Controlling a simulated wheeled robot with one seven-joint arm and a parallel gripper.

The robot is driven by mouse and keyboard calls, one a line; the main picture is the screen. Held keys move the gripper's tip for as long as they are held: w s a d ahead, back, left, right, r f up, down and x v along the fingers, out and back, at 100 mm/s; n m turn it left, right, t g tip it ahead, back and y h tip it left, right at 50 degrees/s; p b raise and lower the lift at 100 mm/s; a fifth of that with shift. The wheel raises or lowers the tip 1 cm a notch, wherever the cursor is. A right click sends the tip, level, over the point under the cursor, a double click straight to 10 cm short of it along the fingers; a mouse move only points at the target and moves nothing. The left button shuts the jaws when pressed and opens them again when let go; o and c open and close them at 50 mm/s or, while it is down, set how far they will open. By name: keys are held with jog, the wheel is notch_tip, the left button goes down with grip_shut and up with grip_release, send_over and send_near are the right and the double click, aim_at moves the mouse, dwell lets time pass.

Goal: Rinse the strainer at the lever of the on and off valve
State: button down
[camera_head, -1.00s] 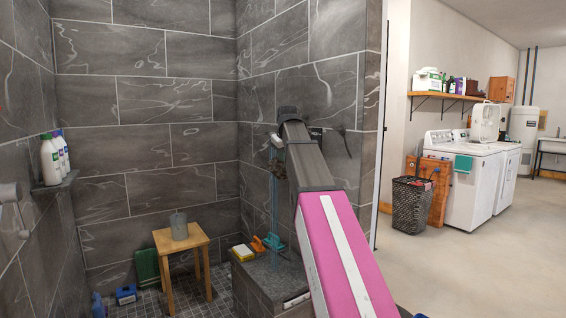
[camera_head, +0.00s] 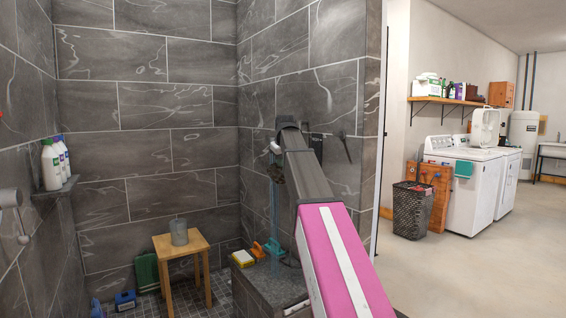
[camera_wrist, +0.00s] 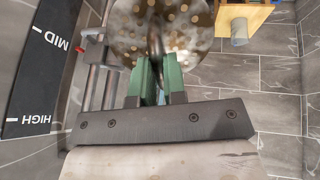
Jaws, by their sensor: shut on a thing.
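My gripper (camera_wrist: 157,85) has green fingers closed on the dark handle of the strainer (camera_wrist: 180,30) in the wrist view. The strainer is a round metal disc with many holes and brownish spots, just beyond the fingertips. In the head view my arm reaches to the tiled wall, and the strainer (camera_head: 278,172) shows as a small dark shape left of it. Thin bluish translucent streaks (camera_head: 274,215) run down below it, like falling water. A grey fitting with metal rods and a red spot (camera_wrist: 95,52) is left of the strainer; I cannot tell if it is the valve lever.
A dark strip marked MID and HIGH (camera_wrist: 42,55) lies left in the wrist view. A wooden stool (camera_head: 182,246) bears a grey cylinder (camera_head: 179,231). A tiled ledge (camera_head: 268,285) is below my arm. Bottles (camera_head: 52,163) stand on a left wall shelf. Open floor lies right.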

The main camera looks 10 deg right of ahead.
jog(key=shift+w+d+f, duration=0.1)
jog(key=shift+w+f, duration=0.15)
jog(key=shift+w, duration=0.95)
jog(key=shift+w+f, duration=0.2)
jog(key=shift+w, duration=1.05)
jog(key=shift+w+d+f, duration=0.1)
jog(key=shift+w+f, duration=0.15)
jog(key=shift+w, duration=0.95)
jog(key=shift+d, duration=0.2)
jog(key=shift+d, duration=0.35)
jog(key=shift+a, duration=0.15)
jog(key=shift+a, duration=0.45)
jog(key=shift+s, duration=0.15)
jog(key=shift+s+a, duration=0.2)
jog(key=shift+s, duration=3.7)
